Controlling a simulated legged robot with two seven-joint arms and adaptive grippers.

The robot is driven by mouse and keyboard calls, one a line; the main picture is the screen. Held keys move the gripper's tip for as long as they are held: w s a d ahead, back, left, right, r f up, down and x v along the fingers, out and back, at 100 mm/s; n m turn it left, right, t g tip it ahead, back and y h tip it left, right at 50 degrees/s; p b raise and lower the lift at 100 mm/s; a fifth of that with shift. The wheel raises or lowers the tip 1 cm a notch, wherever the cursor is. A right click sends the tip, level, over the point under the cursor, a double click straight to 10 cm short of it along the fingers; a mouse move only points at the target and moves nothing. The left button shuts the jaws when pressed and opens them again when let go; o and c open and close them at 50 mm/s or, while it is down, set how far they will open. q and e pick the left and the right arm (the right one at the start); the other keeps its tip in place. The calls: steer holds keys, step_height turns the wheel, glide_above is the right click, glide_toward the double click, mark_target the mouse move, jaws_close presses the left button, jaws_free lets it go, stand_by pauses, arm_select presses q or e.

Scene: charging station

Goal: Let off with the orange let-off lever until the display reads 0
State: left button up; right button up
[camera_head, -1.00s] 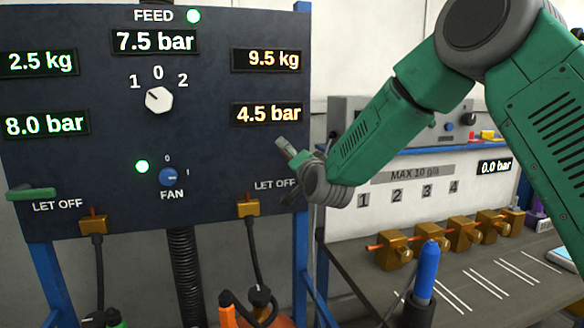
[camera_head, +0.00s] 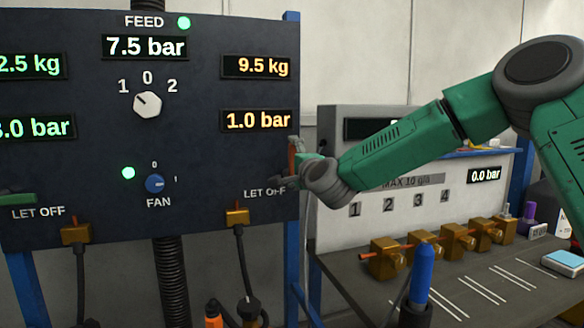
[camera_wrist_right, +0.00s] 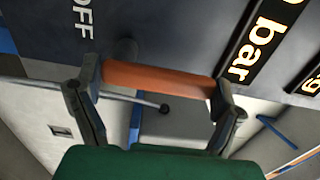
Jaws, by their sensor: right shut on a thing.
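The orange let-off lever (camera_head: 293,152) stands at the right edge of the dark panel, above and right of the right LET OFF label (camera_head: 265,193). Its orange bar also shows in the right wrist view (camera_wrist_right: 158,79), spanning between the two fingers. My right gripper (camera_wrist_right: 156,95) is shut on this lever; in the head view the gripper (camera_head: 298,174) is partly hidden by its own wrist. The orange display (camera_head: 257,121) on the right of the panel reads 1.0 bar. My left gripper is not in view.
A green let-off lever (camera_head: 17,199) is at the panel's left. The feed display (camera_head: 144,46) reads 7.5 bar, and another orange display (camera_head: 256,67) reads 9.5 kg. A bench with brass blocks (camera_head: 387,259) and a blue upright handle (camera_head: 422,273) stands at right.

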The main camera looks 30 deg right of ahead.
steer(key=shift+d, duration=0.1)
stand_by(0.3)
steer(key=o, duration=1.3)
steer(key=shift+o, duration=0.8)
steer(key=shift+w+f, duration=0.2)
steer(key=shift+w, duration=0.05)
steer(key=shift+s, duration=0.45)
steer(key=v, duration=1.1)
steer(key=shift+f, duration=0.15)
